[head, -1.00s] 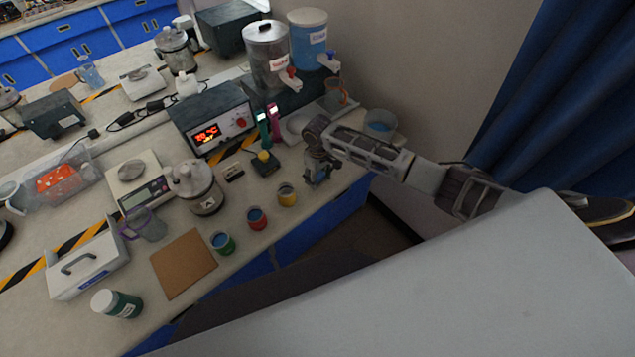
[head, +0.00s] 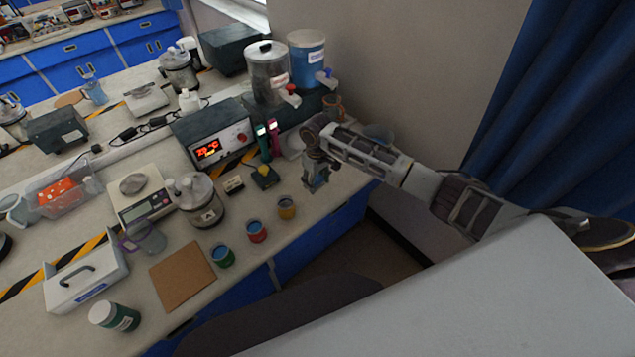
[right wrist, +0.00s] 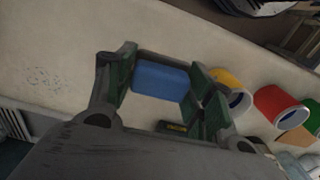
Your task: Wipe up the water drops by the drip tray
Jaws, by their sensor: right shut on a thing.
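My right gripper (head: 316,182) is over the front edge area of the counter, right of the yellow cup. It is shut on a blue sponge, clear between the two fingers in the right wrist view (right wrist: 160,80). Faint water drops (right wrist: 42,78) lie on the bare counter at the left of the right wrist view, apart from the sponge. A dark slab under the two dispensers (head: 292,113) may be the drip tray; I cannot tell for sure. The drops cannot be made out in the head view, where my right arm hides part of the counter. My left gripper is out of view.
Yellow (head: 286,207), red (head: 257,231) and green (head: 222,255) cups stand along the front edge. A brown mug (head: 333,105) stands by the dispensers. A wall closes off the back right.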

